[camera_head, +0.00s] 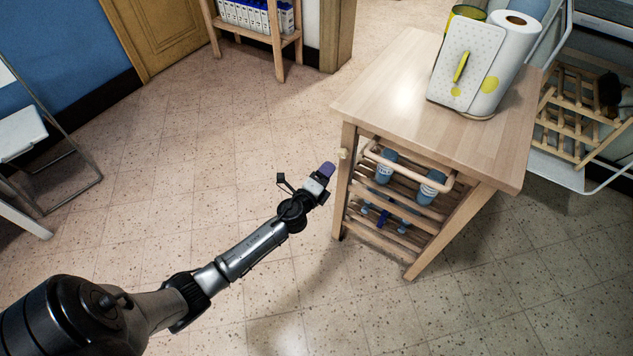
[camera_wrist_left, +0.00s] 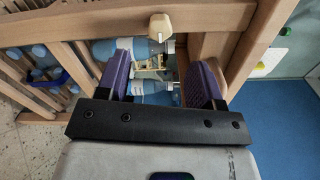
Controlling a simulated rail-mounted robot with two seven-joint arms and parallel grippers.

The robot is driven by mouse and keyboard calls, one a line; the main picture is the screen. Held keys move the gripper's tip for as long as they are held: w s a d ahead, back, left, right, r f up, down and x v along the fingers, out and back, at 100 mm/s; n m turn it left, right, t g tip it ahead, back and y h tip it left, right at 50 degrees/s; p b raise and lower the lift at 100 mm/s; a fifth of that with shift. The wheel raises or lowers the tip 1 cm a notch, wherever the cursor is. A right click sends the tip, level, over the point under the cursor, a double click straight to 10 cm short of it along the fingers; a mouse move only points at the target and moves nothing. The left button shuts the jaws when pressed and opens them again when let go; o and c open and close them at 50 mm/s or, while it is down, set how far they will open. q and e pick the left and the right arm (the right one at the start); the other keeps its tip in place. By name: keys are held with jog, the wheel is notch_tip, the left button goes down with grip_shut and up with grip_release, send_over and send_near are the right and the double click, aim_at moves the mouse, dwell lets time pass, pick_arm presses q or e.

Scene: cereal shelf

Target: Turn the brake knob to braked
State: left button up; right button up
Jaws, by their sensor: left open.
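The brake knob (camera_head: 343,153) is a small pale wooden knob near the top of the wooden cart's (camera_head: 420,115) left corner. In the left wrist view the knob (camera_wrist_left: 160,27) shows just beyond the fingertips, roughly in line with the gap between them. My left gripper (camera_head: 327,169) is to the left of the cart, close to the knob. In the wrist view its purple fingers (camera_wrist_left: 162,62) are apart, with nothing held between them. I cannot tell which setting the knob is in. My right gripper is not in view.
A paper towel roll (camera_head: 515,40) and a white dotted box (camera_head: 464,62) stand on the cart top. Blue-labelled bottles (camera_head: 432,186) lie on its slatted shelves. A white folding chair (camera_head: 20,130) is at the left. The floor left of the cart is clear.

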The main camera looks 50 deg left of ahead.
pick_arm(q)
jog(key=shift+v, duration=2.45)
